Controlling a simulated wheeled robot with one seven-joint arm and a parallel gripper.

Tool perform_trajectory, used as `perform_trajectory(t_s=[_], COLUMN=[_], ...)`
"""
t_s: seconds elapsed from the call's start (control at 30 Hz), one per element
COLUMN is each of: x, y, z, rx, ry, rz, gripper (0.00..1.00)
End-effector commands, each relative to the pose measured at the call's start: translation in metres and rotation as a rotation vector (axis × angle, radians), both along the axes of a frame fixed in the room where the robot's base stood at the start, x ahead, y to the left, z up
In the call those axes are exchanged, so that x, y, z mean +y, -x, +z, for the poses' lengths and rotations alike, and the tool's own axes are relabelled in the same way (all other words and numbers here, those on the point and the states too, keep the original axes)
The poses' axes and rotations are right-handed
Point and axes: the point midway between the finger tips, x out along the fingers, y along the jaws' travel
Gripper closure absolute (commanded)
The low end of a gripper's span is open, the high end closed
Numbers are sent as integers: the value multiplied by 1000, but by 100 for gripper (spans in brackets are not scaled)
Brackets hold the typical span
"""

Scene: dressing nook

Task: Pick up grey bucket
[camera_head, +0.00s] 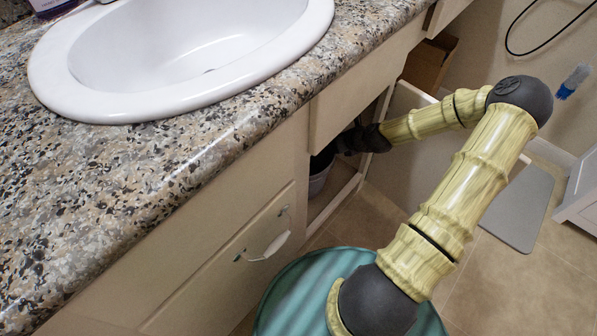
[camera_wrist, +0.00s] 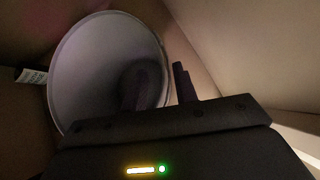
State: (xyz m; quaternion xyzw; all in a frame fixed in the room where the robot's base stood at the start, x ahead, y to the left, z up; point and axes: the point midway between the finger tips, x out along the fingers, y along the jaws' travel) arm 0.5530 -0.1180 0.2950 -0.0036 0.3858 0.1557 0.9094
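The grey bucket (camera_wrist: 68,85) shows in the wrist view with its round mouth facing the camera. In the head view part of it (camera_head: 318,178) is inside the open cabinet under the counter. My gripper (camera_wrist: 163,82) is at the bucket's rim. One dark finger is inside the mouth and the other is outside the wall on the right. A small gap shows between the fingers, with the rim between them. Any contact is hard to see in the dim light. In the head view my gripper (camera_head: 343,145) is in shadow at the cabinet opening.
The cabinet's frame and walls (camera_wrist: 225,50) are close around the bucket. A granite counter (camera_head: 190,130) with a white sink (camera_head: 300,50) is above. A drawer handle (camera_head: 268,247) is at lower left. A grey mat (camera_head: 515,205) lies on the tiled floor at right.

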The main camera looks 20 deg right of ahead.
Motion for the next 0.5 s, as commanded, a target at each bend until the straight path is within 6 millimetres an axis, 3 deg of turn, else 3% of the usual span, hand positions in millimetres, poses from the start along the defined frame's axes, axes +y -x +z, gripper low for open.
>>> perform_trajectory(t_s=[0.23, 0.5], x=[-1, -1], y=[-3, -5], z=[-21, -21], rx=[0, 0], ry=[1, -1], rz=[-12, -18], gripper=[71, 71])
